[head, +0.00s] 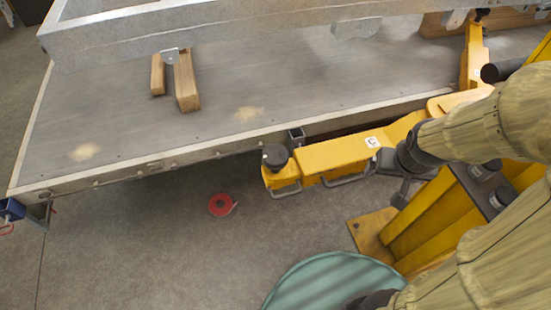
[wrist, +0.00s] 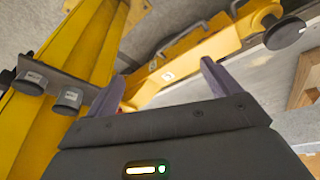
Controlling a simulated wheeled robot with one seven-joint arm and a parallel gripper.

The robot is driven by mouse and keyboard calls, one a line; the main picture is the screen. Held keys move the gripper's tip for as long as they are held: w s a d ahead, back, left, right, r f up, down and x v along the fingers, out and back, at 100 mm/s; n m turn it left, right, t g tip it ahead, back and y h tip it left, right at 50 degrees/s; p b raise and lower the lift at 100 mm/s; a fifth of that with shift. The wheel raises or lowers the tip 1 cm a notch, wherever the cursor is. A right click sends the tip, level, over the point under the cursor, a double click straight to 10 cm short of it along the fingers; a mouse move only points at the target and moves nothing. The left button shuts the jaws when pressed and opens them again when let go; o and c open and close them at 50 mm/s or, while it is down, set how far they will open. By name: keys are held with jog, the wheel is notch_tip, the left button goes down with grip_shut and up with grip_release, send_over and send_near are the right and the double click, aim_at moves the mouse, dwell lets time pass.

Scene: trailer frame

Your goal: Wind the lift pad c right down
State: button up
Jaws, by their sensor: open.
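The lift arm marked C (head: 335,155) is yellow and reaches left from the yellow post to the edge of the trailer bed. Its pad, lift pad c (head: 275,155), is a round black disc on the arm's far end. In the wrist view the pad (wrist: 285,32) is at the upper right and the C label (wrist: 168,75) is near the middle. My gripper (wrist: 160,85) is open, its two fingers apart with nothing held, pointing toward the arm near the label. In the head view my wrist hides part of the arm's post end.
The yellow post (wrist: 70,70) stands close on the left in the wrist view, with two dark round knobs (wrist: 70,100). The trailer bed (head: 215,95) lies behind the arm. A red tape roll (head: 220,204) and a green round lid (head: 325,285) are on the floor.

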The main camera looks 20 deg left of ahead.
aim_at(275, 157)
jog(key=shift+o, duration=0.6)
jog(key=w+f+n+t+b, duration=0.3)
jog(key=w+f+b, duration=0.3)
jog(key=w, duration=0.3)
jog(key=shift+w+f+t+y+b, duration=0.3)
jog(key=shift+w+t+y, duration=0.1)
jog(key=shift+t, duration=0.1)
jog(key=w+a+f+n+t+y+b, duration=0.1)
jog(key=w+a+f+n+y+b, duration=0.4)
jog(key=a+f+n+y+b, duration=0.65)
jog(key=s+a+n+g+y+b, duration=0.1)
jog(key=s+a+g+y+b, duration=0.1)
jog(key=s+g+y+b, duration=0.3)
jog(key=shift+s+f+g+y+b, duration=0.15)
jog(key=shift+s+g+y+b, duration=0.2)
jog(key=shift+s+g+b, duration=0.6)
jog(key=shift+t, duration=0.35)
jog(key=a, duration=0.5)
jog(key=w+a+b, duration=0.1)
jog(key=a, duration=0.5)
jog(key=w+a, duration=0.1)
jog(key=a, duration=0.4)
jog(key=shift+w+a, duration=0.1)
jog(key=shift+a, duration=0.2)
